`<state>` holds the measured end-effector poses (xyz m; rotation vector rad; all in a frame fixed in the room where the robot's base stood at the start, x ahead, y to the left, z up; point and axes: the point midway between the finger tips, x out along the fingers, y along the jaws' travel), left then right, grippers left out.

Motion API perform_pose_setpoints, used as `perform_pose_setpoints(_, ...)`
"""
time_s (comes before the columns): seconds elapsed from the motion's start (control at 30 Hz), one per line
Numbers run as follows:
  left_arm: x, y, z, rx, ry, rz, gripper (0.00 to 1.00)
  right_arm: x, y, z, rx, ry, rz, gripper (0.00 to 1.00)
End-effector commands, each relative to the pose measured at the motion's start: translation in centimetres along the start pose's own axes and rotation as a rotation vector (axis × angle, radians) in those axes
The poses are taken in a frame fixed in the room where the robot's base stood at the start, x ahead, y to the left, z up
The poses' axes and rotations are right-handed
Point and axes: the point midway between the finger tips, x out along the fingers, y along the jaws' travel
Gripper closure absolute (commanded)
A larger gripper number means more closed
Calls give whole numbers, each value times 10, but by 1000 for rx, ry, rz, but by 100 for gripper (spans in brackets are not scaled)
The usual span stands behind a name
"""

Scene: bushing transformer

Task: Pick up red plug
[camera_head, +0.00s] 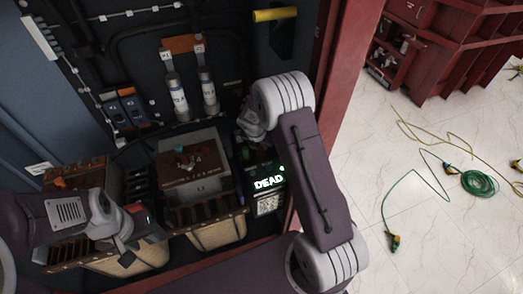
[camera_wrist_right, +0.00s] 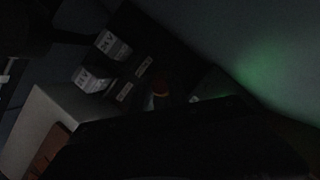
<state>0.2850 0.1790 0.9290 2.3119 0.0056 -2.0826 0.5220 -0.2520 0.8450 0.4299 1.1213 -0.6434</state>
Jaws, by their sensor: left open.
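A small red round-topped piece (camera_wrist_right: 160,88), possibly the red plug, shows in the dark right wrist view beside white-labelled parts. I cannot pick out the red plug with certainty in the head view. My left gripper (camera_head: 143,232) is open at lower left, over the front of the left bin. My right arm reaches up and bends into the cabinet. My right gripper (camera_head: 262,150) is mostly hidden behind its wrist, above a lit display reading "DEAD" (camera_head: 268,183). A dark shape fills the lower right wrist view, so its jaws are unclear.
Two white labelled cylinders (camera_head: 175,97) and a yellow handle (camera_head: 276,15) are on the back wall. The red cabinet edge (camera_head: 338,75) stands beside my right arm. A green cable (camera_head: 478,183) lies on the floor.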

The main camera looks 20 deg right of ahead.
Motion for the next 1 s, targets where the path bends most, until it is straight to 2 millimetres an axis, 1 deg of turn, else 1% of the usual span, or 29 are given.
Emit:
perform_pose_setpoints(0.27, 0, 0, 0, 0, 0, 0, 60, 0, 0, 0, 0, 0, 0, 100)
perform_pose_setpoints(0.33, -2, 0, 0, 0, 0, 0, 60, -5, 0, 2, 0, -1, 1, 100)
perform_pose_setpoints(0.37, -5, 0, 0, 0, 0, 0, 60, -9, 0, 4, -1, -2, 1, 100)
perform_pose_setpoints(0.57, -24, 0, -2, 0, 0, 0, 60, -55, 1, 24, 2, -4, 3, 100)
perform_pose_setpoints(0.7, -29, 1, -3, 0, 0, 0, 60, -80, 0, 33, 0, -3, 2, 100)
perform_pose_setpoints(0.83, -31, 1, -3, 0, 0, 0, 60, -91, 0, 38, 0, -1, 1, 100)
perform_pose_setpoints(1.0, -31, 1, -3, 0, 0, 0, 60, -93, 0, 38, 0, 0, 0, 100)
